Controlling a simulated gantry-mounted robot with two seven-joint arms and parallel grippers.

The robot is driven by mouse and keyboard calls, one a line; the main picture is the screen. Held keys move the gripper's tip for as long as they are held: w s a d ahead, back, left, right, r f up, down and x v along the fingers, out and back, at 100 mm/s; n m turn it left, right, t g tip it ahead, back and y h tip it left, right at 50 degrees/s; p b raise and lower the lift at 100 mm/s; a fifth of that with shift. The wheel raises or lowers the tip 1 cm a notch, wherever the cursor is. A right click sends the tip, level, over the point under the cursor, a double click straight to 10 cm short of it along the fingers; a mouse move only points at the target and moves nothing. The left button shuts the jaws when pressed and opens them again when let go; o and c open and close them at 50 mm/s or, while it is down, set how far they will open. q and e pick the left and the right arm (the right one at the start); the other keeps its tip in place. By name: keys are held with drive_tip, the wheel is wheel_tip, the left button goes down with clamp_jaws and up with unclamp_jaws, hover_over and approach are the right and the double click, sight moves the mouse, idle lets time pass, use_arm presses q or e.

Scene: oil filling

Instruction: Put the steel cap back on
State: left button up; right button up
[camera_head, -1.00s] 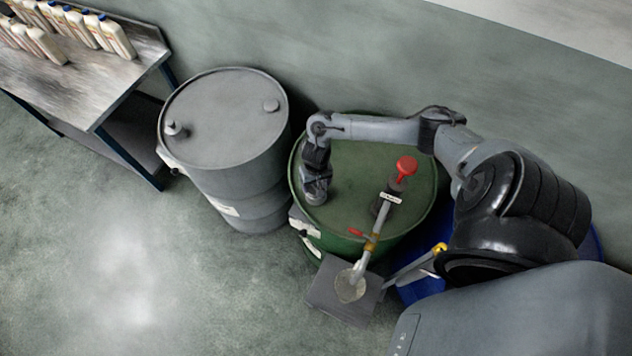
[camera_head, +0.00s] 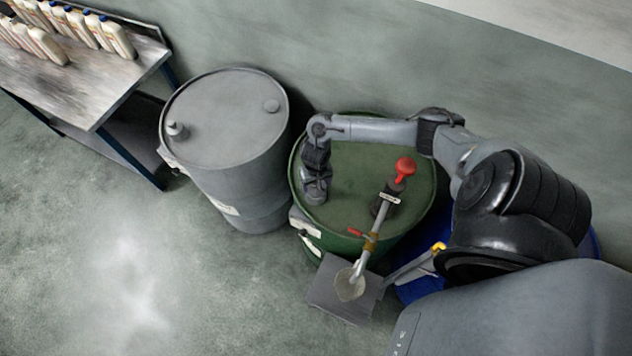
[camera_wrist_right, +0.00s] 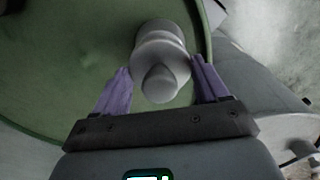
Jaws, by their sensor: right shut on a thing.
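The green drum (camera_head: 350,165) stands upright in the middle of the head view. My right gripper (camera_head: 315,196) points down at the left part of its lid. In the right wrist view, the grey steel cap (camera_wrist_right: 162,45) is between the two purple fingers of my right gripper (camera_wrist_right: 164,72), which are shut on it. The cap is over the drum lid (camera_wrist_right: 65,60), close to its rim. Whether it is fully seated cannot be told. In the head view the gripper hides the cap. My left gripper is not in view.
A pump with a red knob (camera_head: 405,166) stands on the green lid, its spout over a grey box (camera_head: 332,296). A grey drum (camera_head: 225,125) stands to the left, and a blue drum (camera_head: 420,289) is partly hidden. A table (camera_head: 95,75) holds several bottles.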

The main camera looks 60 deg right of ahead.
drive_tip(key=shift+f, duration=0.15)
idle(0.4)
drive_tip(key=shift+f, duration=0.1)
drive_tip(key=shift+f+b, duration=0.45)
drive_tip(key=shift+f, duration=0.45)
drive_tip(key=o, duration=1.2)
drive_tip(key=shift+c, duration=0.2)
